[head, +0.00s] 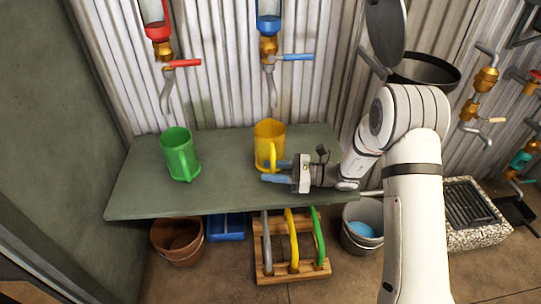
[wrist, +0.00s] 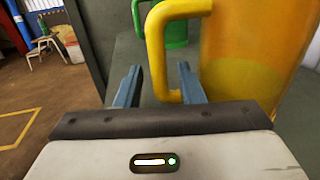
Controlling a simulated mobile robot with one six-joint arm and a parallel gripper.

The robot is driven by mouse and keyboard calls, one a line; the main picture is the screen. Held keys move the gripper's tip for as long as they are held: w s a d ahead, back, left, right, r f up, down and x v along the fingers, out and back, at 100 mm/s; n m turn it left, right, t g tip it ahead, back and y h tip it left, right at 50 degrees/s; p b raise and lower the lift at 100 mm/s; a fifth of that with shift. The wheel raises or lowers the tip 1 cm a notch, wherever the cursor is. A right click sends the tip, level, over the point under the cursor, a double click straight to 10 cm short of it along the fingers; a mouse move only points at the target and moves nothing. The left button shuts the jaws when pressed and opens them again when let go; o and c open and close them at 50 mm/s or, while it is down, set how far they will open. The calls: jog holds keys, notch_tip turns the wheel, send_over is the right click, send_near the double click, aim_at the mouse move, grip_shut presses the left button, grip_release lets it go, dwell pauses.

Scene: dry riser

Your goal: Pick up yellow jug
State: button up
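The yellow jug (head: 269,142) stands upright on the grey-green table, under the blue-handled tap. In the wrist view the jug's body (wrist: 255,55) fills the right side, and its handle (wrist: 155,50) points left, its lower part between or just beyond my fingers. My gripper (head: 272,172) is at the jug's front, by the handle. Its two blue fingers (wrist: 160,90) are apart. I cannot tell whether either finger touches the handle.
A green jug (head: 180,154) stands left on the table (head: 225,195). Taps with red (head: 184,63) and blue (head: 297,57) levers hang above. Below are a brown pot (head: 178,245), a wooden rack (head: 290,270) and a grey bucket (head: 360,240). The table between the jugs is clear.

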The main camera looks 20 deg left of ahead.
aim_at(273, 161)
grip_shut()
dwell(0.3)
jog(key=shift+r, duration=0.2)
jog(key=shift+r+p, duration=0.55)
jog(key=shift+r, duration=0.1)
notch_tip(273, 161, up, 2)
jog(key=shift+r+p, duration=0.15)
jog(key=shift+p, duration=0.55)
jog(key=p+v, duration=0.4)
jog(key=v, duration=1.4)
jog(key=shift+p, duration=0.4)
